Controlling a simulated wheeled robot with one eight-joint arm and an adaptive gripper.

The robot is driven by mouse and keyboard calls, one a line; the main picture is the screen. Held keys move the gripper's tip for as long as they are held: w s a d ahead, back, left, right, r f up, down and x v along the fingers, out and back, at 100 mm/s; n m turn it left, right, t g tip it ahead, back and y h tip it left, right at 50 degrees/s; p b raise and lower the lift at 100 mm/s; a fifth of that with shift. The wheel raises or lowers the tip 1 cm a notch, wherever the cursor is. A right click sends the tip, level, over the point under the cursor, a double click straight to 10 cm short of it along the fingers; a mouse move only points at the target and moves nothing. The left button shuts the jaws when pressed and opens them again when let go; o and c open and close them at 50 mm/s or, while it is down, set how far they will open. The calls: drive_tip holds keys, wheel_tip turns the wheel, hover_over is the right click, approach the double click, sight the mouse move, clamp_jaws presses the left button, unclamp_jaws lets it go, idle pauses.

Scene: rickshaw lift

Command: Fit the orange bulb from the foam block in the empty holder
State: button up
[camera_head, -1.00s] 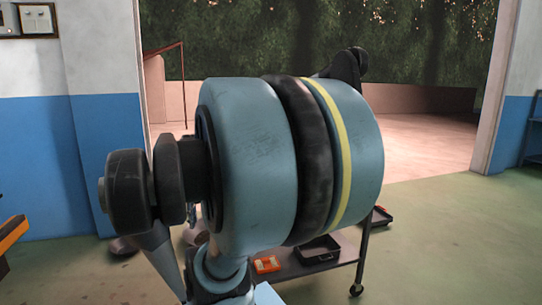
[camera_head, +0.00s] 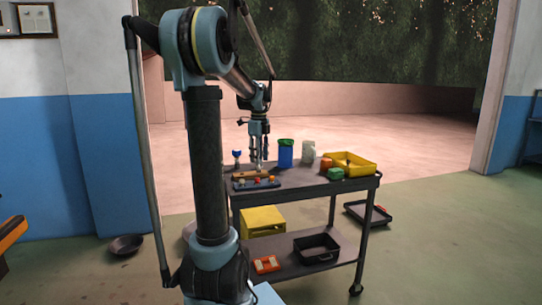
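The foam block (camera_head: 240,186) is a dark blue-grey slab on the cart top, with several small coloured bulbs in it. An orange bulb (camera_head: 257,181) seems to stand near its middle, but it is very small here. A brown wooden strip (camera_head: 244,175) lies just behind the block, perhaps carrying the holders; I cannot make out an empty one. My gripper (camera_head: 259,158) points down above this strip, behind the foam block. Its fingers look slightly apart, with a small pale thing at or behind the tips. I cannot tell whether it is held.
A blue-topped item (camera_head: 237,156) stands left of my gripper.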

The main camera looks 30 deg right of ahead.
drive_tip(key=d+m, duration=0.4)
drive_tip(key=d, duration=0.3)
drive_tip(key=shift+w+a+f, duration=0.1)
drive_tip(key=shift+w+f, duration=0.05)
drive_tip(key=shift+f, duration=2.4)
drive_tip(key=shift+w+a+f, duration=0.1)
drive_tip(key=shift+f, duration=2.45)
drive_tip(key=c, duration=0.7)
drive_tip(key=shift+r, duration=3.5)
